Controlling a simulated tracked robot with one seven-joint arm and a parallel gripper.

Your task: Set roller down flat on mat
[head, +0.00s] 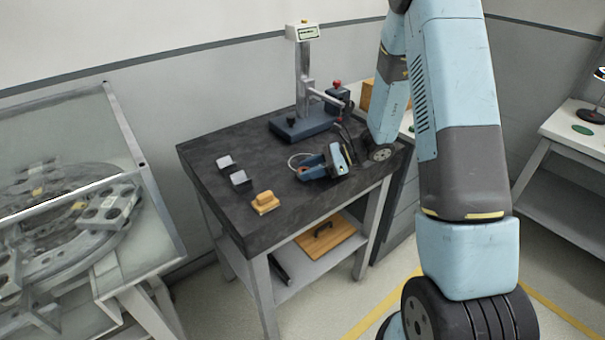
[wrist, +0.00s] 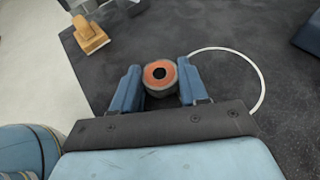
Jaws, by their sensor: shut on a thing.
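The roller (wrist: 160,76) is a short grey cylinder with an orange end face and a dark centre hole. In the wrist view it sits between the two blue fingers of my gripper (wrist: 159,82), which is shut on it, with the orange end facing the camera. A thin white curved line (wrist: 262,85) on the bench, around and right of the roller, may be the mat's edge. I cannot tell whether the roller touches the surface.
A gauge stand (head: 303,125) with a display stands behind my gripper. A glass-covered ring track (head: 70,225) is at far left.

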